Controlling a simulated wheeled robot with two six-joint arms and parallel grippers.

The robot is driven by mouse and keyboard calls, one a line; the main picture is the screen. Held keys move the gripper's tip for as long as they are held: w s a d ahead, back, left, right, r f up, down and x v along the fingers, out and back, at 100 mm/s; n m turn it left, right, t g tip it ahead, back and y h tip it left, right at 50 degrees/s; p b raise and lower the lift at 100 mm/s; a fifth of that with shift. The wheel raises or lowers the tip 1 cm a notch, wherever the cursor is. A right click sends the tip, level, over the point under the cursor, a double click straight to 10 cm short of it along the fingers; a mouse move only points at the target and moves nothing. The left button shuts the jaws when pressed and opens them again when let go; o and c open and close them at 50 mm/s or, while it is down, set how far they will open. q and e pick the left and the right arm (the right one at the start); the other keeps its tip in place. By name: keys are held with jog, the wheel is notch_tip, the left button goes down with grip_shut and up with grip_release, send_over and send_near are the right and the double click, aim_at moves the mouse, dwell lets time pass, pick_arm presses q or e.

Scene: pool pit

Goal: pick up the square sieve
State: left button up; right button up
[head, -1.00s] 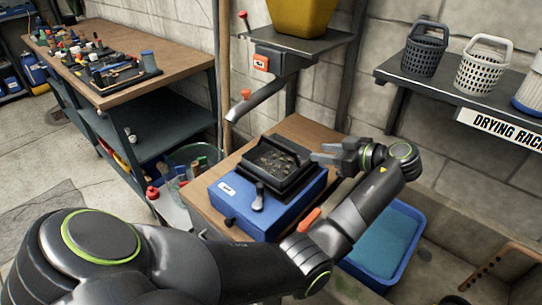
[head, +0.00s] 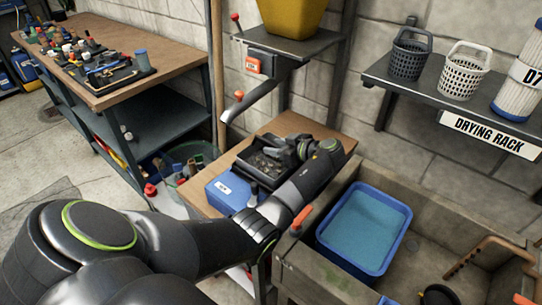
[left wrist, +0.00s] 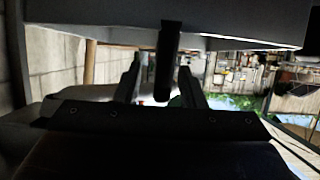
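The square sieve (head: 247,160) is a black square frame with dark bits inside. My left gripper (head: 286,151) is at the sieve's right side, and my arm hides part of that side. In the left wrist view a dark upright bar (left wrist: 168,60), apparently the sieve's handle, stands between the two fingers of my left gripper (left wrist: 161,80). A gap shows beside the left finger, so the gripper looks open around it. My right gripper is not in view.
A metal chute (head: 252,97) hangs just behind the sieve. A blue tub (head: 404,240) of water stands in the basin at right. Baskets (head: 462,72) sit on the drying rack. A cluttered workbench (head: 165,62) is at left.

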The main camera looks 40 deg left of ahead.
pick_arm(q)
jog(key=shift+a+f, duration=0.1)
jog(key=shift+a, duration=0.15)
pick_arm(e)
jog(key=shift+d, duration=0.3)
pick_arm(q)
grip_shut()
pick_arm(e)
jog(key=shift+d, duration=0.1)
pick_arm(q)
notch_tip(320, 180, up, 10)
jog(key=shift+b, duration=0.85)
jog(key=shift+d+f+m+t, duration=0.1)
jog(key=shift+d+m+t, duration=0.3)
jog(key=shift+d, duration=0.1)
jog(key=s+d+r+m+t+h, duration=0.5)
jog(key=d+m+t+h, duration=0.1)
jog(key=d+m, duration=0.2)
jog(key=s+d+r+m+t+h, duration=0.5)
jog(key=d+m+h, duration=0.2)
jog(key=d+m, duration=0.1)
jog(key=shift+d+t, duration=0.4)
jog(key=shift+d, duration=0.45)
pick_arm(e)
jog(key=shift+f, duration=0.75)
